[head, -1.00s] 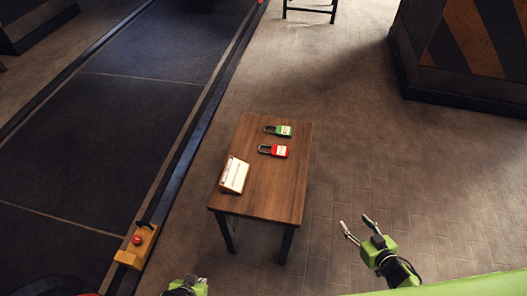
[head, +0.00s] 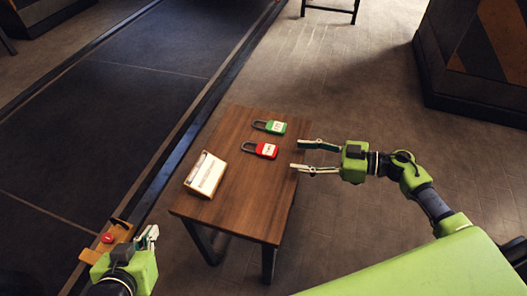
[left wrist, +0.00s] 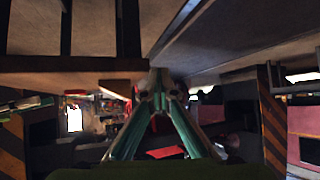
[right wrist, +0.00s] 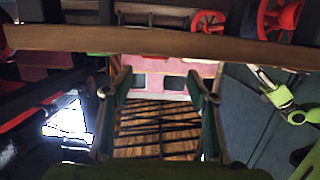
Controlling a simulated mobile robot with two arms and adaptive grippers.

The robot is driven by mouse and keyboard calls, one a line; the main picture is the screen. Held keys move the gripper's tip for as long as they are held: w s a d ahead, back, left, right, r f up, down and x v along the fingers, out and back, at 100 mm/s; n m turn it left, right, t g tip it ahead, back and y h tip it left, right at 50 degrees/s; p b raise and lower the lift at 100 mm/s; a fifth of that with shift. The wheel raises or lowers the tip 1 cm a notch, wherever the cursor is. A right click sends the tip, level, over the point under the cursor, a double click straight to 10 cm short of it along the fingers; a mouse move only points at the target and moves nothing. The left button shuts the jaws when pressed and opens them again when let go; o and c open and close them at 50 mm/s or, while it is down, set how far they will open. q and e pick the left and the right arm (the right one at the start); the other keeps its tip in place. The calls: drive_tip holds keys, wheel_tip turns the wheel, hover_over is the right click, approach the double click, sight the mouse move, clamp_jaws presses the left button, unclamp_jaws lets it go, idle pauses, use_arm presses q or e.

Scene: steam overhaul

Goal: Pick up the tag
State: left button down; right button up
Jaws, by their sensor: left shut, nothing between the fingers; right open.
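A white, card-like piece with printed lines (head: 205,174), which looks like the tag, lies near the left edge of the small wooden table (head: 238,205). A red padlock (head: 262,150) and a green padlock (head: 272,127) lie to its right and further back. My right gripper (head: 299,157) is open and empty at the table's right edge, pointing left toward the red padlock. My left gripper (head: 151,236) is shut and empty, left of the table's near corner. Its closed fingers also show in the left wrist view (left wrist: 160,85). Neither gripper touches the white piece.
A yellow box with a red button (head: 108,238) stands beside my left gripper. A dark sunken track (head: 120,110) runs along the left. A large dark block (head: 470,80) stands at the back right.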

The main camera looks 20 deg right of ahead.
sight(264, 148)
drive_tip(key=b+x, duration=0.1)
drive_tip(key=x, duration=0.4)
drive_tip(key=shift+w+a, duration=0.15)
drive_tip(key=shift+w, duration=0.1)
drive_tip(key=shift+w+a+f, duration=0.1)
drive_tip(key=shift+w+a, duration=0.2)
drive_tip(key=shift+a, duration=0.05)
drive_tip(key=b+x, duration=0.1)
drive_tip(key=x, duration=0.1)
drive_tip(key=b+x, duration=0.1)
drive_tip(key=x, duration=0.1)
drive_tip(key=shift+w, duration=0.35)
drive_tip(key=shift+w+a, duration=0.15)
drive_tip(key=shift+a, duration=0.05)
use_arm(q)
drive_tip(key=w+d+r+t+h, duration=0.1)
drive_tip(key=w+d+r+t, duration=0.1)
drive_tip(key=r, duration=0.6)
drive_tip(key=w+d+r+t+h, duration=0.1)
drive_tip(key=w+r+t, duration=0.3)
drive_tip(key=r+t, duration=0.2)
drive_tip(key=shift+w+d+r+t+h, duration=0.15)
drive_tip(key=shift+d+r+t+h, duration=0.2)
drive_tip(key=shift+r, duration=0.6)
use_arm(e)
drive_tip(key=shift+r, duration=0.25)
drive_tip(key=c, duration=1.1)
